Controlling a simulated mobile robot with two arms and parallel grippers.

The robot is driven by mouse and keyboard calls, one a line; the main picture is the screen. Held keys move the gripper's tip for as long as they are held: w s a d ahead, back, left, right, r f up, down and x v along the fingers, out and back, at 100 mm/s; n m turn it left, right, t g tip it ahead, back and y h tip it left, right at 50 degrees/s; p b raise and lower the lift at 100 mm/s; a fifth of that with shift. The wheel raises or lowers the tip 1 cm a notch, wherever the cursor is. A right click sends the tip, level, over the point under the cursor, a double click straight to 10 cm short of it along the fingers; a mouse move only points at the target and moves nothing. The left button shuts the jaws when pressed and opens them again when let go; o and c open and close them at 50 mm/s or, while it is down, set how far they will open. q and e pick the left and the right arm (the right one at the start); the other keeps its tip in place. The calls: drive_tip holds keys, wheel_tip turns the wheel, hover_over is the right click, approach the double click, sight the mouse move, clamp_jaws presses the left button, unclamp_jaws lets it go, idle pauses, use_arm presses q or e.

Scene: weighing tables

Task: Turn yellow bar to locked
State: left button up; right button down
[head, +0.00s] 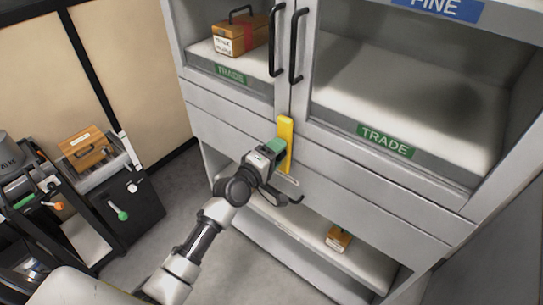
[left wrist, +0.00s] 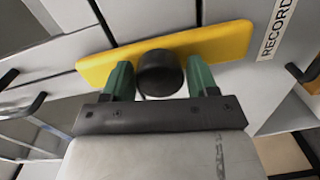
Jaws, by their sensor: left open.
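The yellow bar (head: 286,132) stands upright on the cabinet front, at the seam below the two door handles. In the left wrist view the yellow bar (left wrist: 222,42) lies across the picture, with a round black knob (left wrist: 160,73) in front of its middle. My left gripper (head: 277,150) is at the bar's lower part in the head view and hides some of it. In the left wrist view its two green fingers are apart, one on each side of the knob; I cannot tell whether they touch it. My right gripper is not in view.
Black door handles (head: 277,40) rise above the bar. A wooden box (head: 241,36) sits on the upper left shelf, and a small box (head: 338,238) on the lower shelf. A dark stand (head: 140,207) is at the left. Grey floor is free between stand and cabinet.

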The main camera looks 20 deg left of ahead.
use_arm(q)
drive_tip(key=v, duration=1)
drive_tip(key=shift+s+a+b, duration=0.15)
drive_tip(key=shift+s+b, duration=0.2)
drive_tip(key=shift+b, duration=0.1)
drive_tip(key=s+a+f+m+g+y, duration=0.1)
drive_tip(key=s+f+m+g+y, duration=0.25)
drive_tip(key=f, duration=1.25)
drive_tip(key=s+a+f+m+g+y, duration=0.15)
drive_tip(key=s+f+g, duration=0.35)
drive_tip(key=f, duration=1.1)
drive_tip(key=s+f+m+g, duration=0.2)
drive_tip(key=s+f, duration=0.4)
drive_tip(key=s, duration=0.5)
drive_tip(key=s+f+m+g, duration=0.2)
drive_tip(key=s+f+m, duration=0.2)
drive_tip(key=s, duration=0.7)
drive_tip(key=s+f+m+g+y, duration=0.1)
drive_tip(key=s+f+m+g, duration=0.2)
drive_tip(key=s+f, duration=0.6)
drive_tip(key=shift+s+m, duration=0.4)
drive_tip(key=shift+s, duration=0.7)
